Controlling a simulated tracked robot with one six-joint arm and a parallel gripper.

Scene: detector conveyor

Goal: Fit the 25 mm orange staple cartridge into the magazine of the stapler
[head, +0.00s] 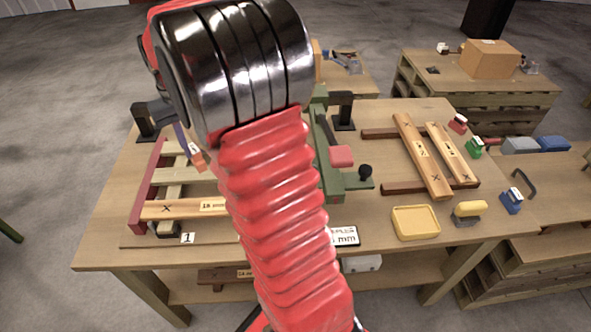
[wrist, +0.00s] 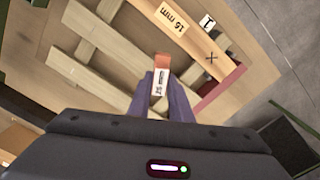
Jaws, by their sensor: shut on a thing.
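My gripper (wrist: 168,92) is shut on the orange staple cartridge (wrist: 162,61), whose white label reads 25 mm. The cartridge sticks out past the purple fingers. In the head view the gripper (head: 190,146) and the cartridge (head: 199,161) show left of my arm, over the slatted wooden frame. A green bench device (head: 329,172) with a dark lever and a red grip (head: 341,156) stands right of my arm. It may be the stapler, but my arm covers part of it and I cannot make out its magazine.
A board marked 16 mm (head: 184,209) lies on the frame, beside a dark red rail (head: 147,189). Two boards (head: 422,155) lie on supports at the right. A yellow tray (head: 415,222), a yellow-topped tool (head: 468,213) and small red, green and blue items line the table's right side.

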